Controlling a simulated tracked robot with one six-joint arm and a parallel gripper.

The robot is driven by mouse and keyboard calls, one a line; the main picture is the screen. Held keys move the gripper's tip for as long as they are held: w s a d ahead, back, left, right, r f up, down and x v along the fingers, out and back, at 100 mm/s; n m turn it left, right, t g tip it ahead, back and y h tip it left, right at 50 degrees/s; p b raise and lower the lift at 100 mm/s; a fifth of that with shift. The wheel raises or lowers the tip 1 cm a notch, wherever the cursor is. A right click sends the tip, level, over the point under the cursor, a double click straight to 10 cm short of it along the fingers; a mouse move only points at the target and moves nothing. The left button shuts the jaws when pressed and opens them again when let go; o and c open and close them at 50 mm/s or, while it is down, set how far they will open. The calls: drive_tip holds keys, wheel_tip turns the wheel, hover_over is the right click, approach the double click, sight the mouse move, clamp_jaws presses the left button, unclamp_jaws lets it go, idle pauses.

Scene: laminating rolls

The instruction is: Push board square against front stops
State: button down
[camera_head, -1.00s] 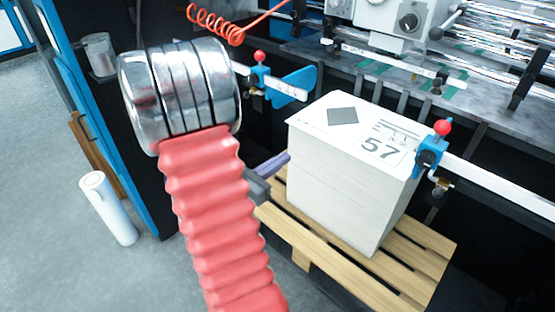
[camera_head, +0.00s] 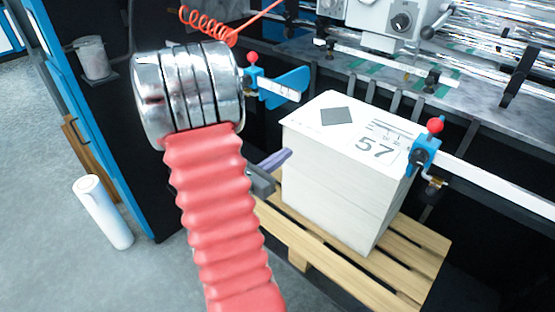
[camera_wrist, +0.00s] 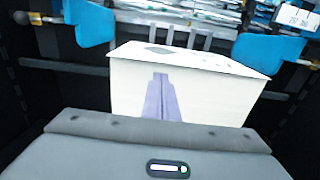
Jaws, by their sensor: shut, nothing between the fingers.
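The board stack (camera_head: 335,185) is a tall white block. Its top bears a dark grey square and the number 57. In the wrist view the stack (camera_wrist: 220,90) stands straight ahead, its near face slightly tilted in the picture. My gripper (camera_head: 287,154) is at the stack's near left face, fingers pointing at it. In the wrist view the purple fingers of my gripper (camera_wrist: 160,76) are shut together with nothing between them, in front of the face. I cannot tell if they touch it. Upright grey bars (camera_head: 371,91) stand behind the stack; the gap there is hidden.
The stack stands on a wooden pallet (camera_head: 415,262). Blue side guides with red knobs flank it, one left (camera_head: 286,88) and one right (camera_head: 424,155). A white roll (camera_head: 103,212) stands on the floor at left. The machine bed (camera_head: 450,105) lies behind.

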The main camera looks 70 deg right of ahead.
drive_tip(key=shift+x, duration=4.4)
drive_tip(key=shift+s+d, duration=0.1)
drive_tip(key=shift+x, duration=0.8)
approach(312, 134)
drive_tip(key=shift+w+f, duration=0.2)
drive_tip(key=shift+w, duration=0.05)
